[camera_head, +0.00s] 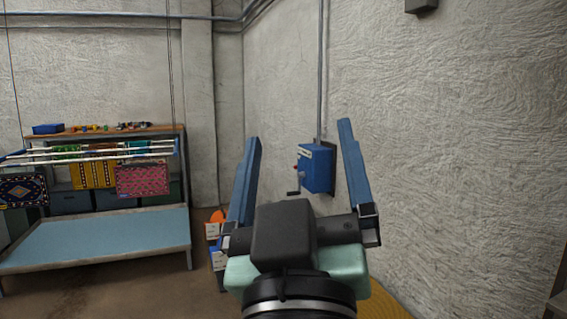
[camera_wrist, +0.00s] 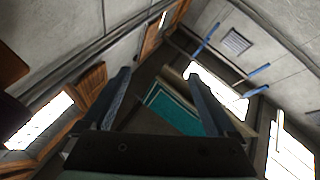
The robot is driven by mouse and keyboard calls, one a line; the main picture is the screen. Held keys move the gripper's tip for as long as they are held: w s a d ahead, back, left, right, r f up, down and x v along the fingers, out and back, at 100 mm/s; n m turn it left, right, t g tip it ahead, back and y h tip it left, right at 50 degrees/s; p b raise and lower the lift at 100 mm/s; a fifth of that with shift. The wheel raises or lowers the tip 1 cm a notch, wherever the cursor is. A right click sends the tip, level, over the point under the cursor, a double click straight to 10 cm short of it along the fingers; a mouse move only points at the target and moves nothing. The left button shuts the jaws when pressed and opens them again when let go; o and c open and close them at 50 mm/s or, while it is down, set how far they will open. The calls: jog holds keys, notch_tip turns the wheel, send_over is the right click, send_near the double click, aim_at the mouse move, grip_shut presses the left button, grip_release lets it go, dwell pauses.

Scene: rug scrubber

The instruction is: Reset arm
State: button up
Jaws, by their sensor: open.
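My gripper (camera_head: 298,130) is raised in front of the head camera, its two blue fingers spread wide apart with nothing between them. The gripper also shows in the wrist view (camera_wrist: 158,78), open and empty. Behind the fingers in the head view, a blue control box (camera_head: 316,168) with a red button and a small crank-like handle is fixed to the wall. I cannot tell the distance between the gripper and the box, but they do not appear to touch.
At the left stands a light-blue topped table (camera_head: 95,238) and a drying rack with hanging rugs (camera_head: 142,178). A shelf (camera_head: 160,129) with small items is behind. A yellow surface (camera_head: 388,303) lies low right. A rough wall (camera_head: 450,130) fills the right. The wrist view shows bright windows (camera_wrist: 38,118).

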jog(key=s+a+r+m+t, duration=0.1)
jog(key=s+r+m+t, duration=0.1)
jog(key=s+r, duration=0.4)
jog(key=shift+a+r+m+t+y, duration=0.15)
jog(key=shift+r+m+t+y, duration=0.2)
jog(key=shift+t, duration=0.25)
